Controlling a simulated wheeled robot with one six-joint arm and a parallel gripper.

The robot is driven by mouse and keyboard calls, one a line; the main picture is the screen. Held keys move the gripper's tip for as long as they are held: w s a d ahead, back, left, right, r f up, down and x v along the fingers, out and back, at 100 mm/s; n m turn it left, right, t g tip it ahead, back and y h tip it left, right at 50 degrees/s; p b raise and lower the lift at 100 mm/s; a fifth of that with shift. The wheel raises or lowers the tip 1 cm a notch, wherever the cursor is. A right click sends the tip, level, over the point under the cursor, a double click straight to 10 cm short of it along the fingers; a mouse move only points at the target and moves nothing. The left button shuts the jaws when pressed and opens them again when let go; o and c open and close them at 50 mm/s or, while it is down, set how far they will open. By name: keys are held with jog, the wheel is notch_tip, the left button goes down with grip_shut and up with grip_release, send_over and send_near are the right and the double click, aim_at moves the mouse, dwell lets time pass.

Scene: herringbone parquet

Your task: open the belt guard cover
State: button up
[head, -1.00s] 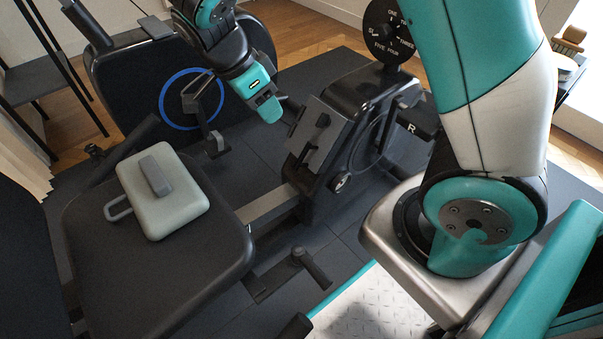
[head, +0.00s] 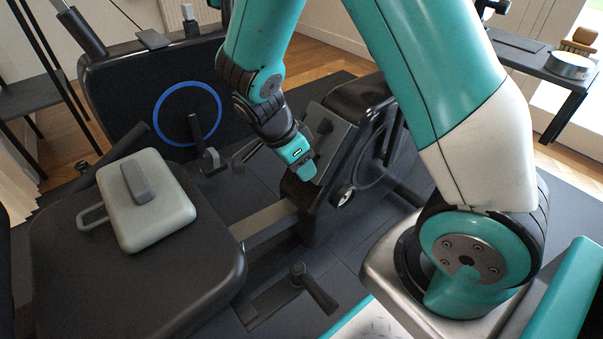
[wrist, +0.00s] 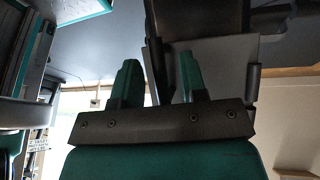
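The belt guard cover appears to be the dark grey plate (head: 328,146) with a small raised black handle, on the sloped face of a black machine housing (head: 358,100). It lies against the housing and looks closed. My gripper (head: 306,172) is at the plate's left edge in the head view and hides part of it; I cannot tell whether they touch. In the wrist view my gripper's two teal fingers (wrist: 158,78) stand apart with nothing clearly held between them. A grey panel (wrist: 222,75) shows behind the right finger; I cannot tell if it is the cover.
A black padded seat (head: 190,270) at the left carries a pale grey-green case (head: 165,215). A rail (head: 262,228) and a crank handle (head: 315,290) lie low in front of the housing. A blue ring (head: 190,92) marks a dark disc behind. A shelf (head: 530,60) stands at right.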

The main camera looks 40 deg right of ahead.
jog(key=shift+d+f, duration=0.15)
jog(key=shift+f, duration=0.15)
grip_shut()
jog(key=shift+r+p, duration=0.15)
jog(key=shift+p, duration=0.15)
